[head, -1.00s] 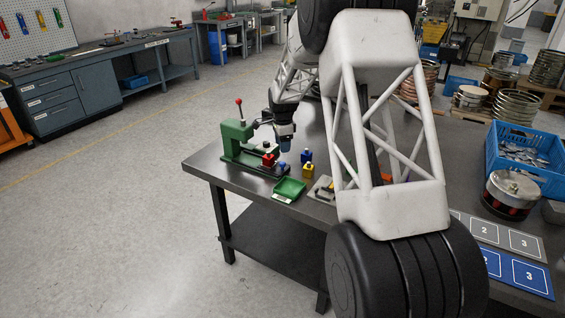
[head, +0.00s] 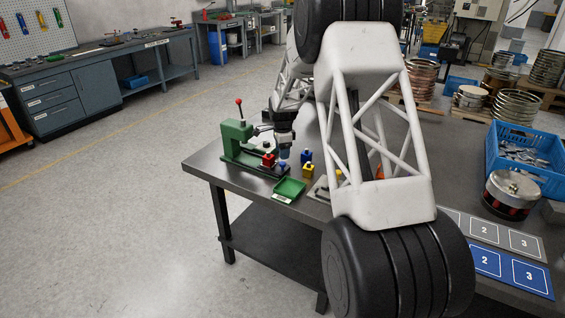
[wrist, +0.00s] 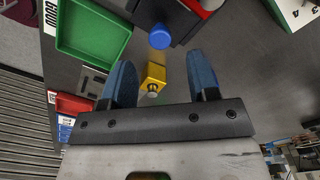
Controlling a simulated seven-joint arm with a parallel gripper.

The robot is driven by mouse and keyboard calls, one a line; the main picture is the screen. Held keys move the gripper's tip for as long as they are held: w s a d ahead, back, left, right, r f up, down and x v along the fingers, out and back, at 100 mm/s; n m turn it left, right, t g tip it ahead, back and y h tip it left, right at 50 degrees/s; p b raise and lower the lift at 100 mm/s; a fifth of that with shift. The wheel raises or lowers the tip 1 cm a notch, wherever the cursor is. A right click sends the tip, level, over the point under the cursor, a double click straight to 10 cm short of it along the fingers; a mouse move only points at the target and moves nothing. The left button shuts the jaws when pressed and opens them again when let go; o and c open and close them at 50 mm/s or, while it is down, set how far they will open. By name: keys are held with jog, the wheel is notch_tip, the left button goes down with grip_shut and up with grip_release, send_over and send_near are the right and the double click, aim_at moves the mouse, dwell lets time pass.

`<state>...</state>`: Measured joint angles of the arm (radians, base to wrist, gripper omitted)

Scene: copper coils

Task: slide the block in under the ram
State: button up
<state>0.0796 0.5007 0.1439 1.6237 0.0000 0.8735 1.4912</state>
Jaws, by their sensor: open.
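A green press (head: 236,140) with a red-knobbed lever stands on the near left of the table. A red part (head: 268,160) is at its front, above the dark base. A small blue piece (head: 282,167) is at the right end of that base; a round blue top (wrist: 160,38) shows beside the dark base in the wrist view. The blue top lies beyond the fingertips. I cannot tell how the piece sits relative to the ram.
A yellow block (head: 308,171) stands right of the press and shows between the fingers (wrist: 153,76). A blue block (head: 307,155) stands behind it. A green tray (head: 289,188) lies at the table's front edge. My arm hides the table's middle.

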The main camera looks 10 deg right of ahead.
aim_at(283, 163)
jog(key=shift+f, duration=2.65)
jog(key=shift+w+a, duration=0.1)
grip_shut()
